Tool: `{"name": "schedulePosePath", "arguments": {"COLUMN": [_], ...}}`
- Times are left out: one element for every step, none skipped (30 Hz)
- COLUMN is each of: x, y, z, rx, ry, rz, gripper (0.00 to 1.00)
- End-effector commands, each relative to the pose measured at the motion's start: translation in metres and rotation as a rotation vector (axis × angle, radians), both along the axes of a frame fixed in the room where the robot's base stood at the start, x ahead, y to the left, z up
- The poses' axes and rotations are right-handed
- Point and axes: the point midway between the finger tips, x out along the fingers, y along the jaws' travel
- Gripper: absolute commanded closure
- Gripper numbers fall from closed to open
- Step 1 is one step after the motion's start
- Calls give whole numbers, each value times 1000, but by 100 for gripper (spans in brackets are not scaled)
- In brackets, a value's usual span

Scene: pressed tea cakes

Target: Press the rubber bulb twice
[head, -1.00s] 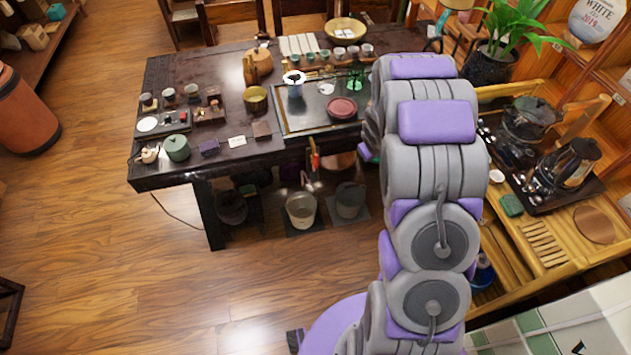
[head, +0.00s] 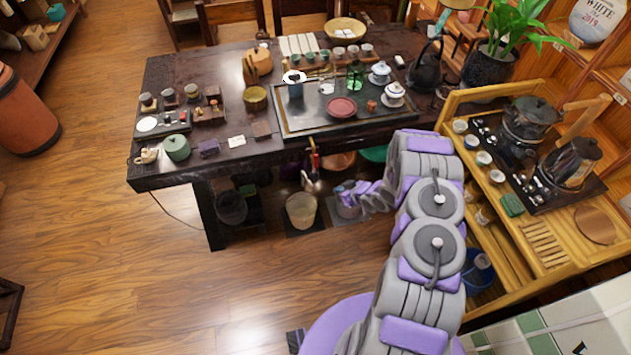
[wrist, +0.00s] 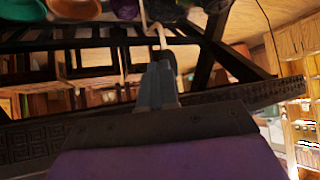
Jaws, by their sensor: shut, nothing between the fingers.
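My gripper (head: 345,190) is low in front of the dark table, over the grey bucket under its front edge. In the wrist view my gripper (wrist: 158,85) has its grey fingers together, with nothing between them. A pale thin tube (wrist: 158,35) runs down behind the fingertips; I cannot tell whether they touch. I cannot clearly make out the rubber bulb in either view. A narrow red thing (head: 314,158) hangs at the table front, left of my gripper, with a pale piece (head: 308,181) below it.
The dark table (head: 215,75) holds a tea tray (head: 283,123) and many tea things. A pale bucket (head: 301,211) stands left of my gripper. A wooden shelf (head: 452,112) stands at the right. The floor (head: 120,270) at front left is clear.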

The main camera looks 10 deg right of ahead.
Motion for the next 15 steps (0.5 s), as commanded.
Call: {"name": "schedulePosePath", "arguments": {"x": [-5, -7, -11, -13, -15, -18, -21, -23, -24, -25, -27, -28, -29, -30, -31], "y": [7, 13, 19, 24, 28, 34, 38, 42, 46, 49, 51, 54, 56, 57, 59], "z": [-10, -15, -22, -25, -28, -32, -35, -38, -39, -40, -41, -43, -44, -45, -45], "rx": [36, 56, 83, 103, 123, 147, 163, 179, 198, 210, 221, 233, 240, 246, 253], "ry": [-14, -24, -33, -44, -54, -65, -70, -77, -89, -96, -102, -108, -111, -113, -117], "rz": [8, 14, 20, 26, 29, 34, 38, 41, 43, 45, 48, 50, 50, 51, 53], "gripper": [100, 100, 100, 100, 100, 100, 100, 100, 100, 100, 100, 100, 100, 100, 100]}}
